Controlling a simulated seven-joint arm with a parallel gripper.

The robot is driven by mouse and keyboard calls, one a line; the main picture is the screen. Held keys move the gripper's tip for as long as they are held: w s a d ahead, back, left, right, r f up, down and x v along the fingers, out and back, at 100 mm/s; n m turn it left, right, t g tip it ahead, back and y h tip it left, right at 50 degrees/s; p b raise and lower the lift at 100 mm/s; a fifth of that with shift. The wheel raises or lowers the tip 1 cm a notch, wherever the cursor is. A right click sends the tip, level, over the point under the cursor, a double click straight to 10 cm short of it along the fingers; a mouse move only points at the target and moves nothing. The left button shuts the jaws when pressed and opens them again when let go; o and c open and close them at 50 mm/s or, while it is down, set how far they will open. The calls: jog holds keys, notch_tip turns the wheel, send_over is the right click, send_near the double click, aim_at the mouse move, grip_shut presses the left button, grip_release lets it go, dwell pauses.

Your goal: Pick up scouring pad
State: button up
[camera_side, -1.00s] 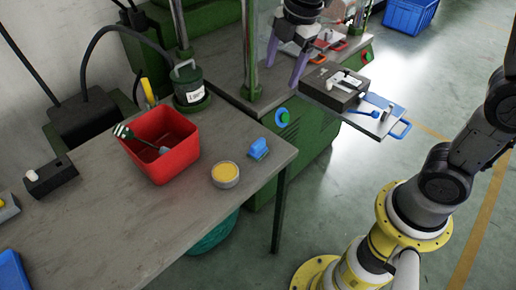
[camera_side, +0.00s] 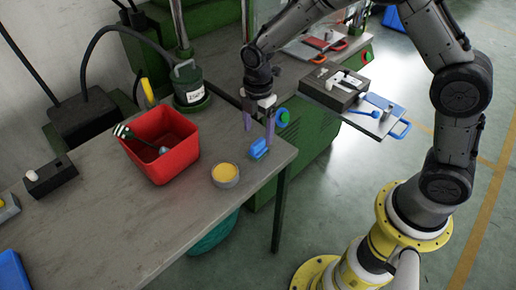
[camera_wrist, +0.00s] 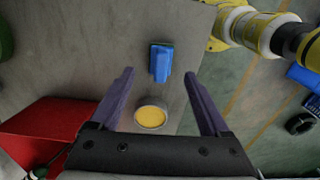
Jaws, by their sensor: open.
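The scouring pad appears to be the small blue block (camera_side: 259,149) near the right edge of the grey table. In the wrist view it (camera_wrist: 161,62) is blue with a thin dark green layer along its far end. My gripper (camera_side: 258,131) is open and empty, pointing down just above and behind the block. In the wrist view the purple fingers (camera_wrist: 160,90) are spread wide. The block lies ahead of the gap between them, apart from both fingers.
A round tin with yellow contents (camera_side: 225,175) sits just left of the block. A red bin (camera_side: 174,159) holding a brush stands further left. A green canister (camera_side: 189,90) stands behind. The table (camera_side: 140,230) is mostly clear at the front.

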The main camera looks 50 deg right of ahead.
aim_at(258, 142)
notch_tip(258, 142, down, 6)
jog(key=shift+s+a+r, duration=0.1)
jog(key=shift+s+r, duration=0.05)
jog(key=shift+r, duration=0.05)
grip_shut()
dwell(0.5)
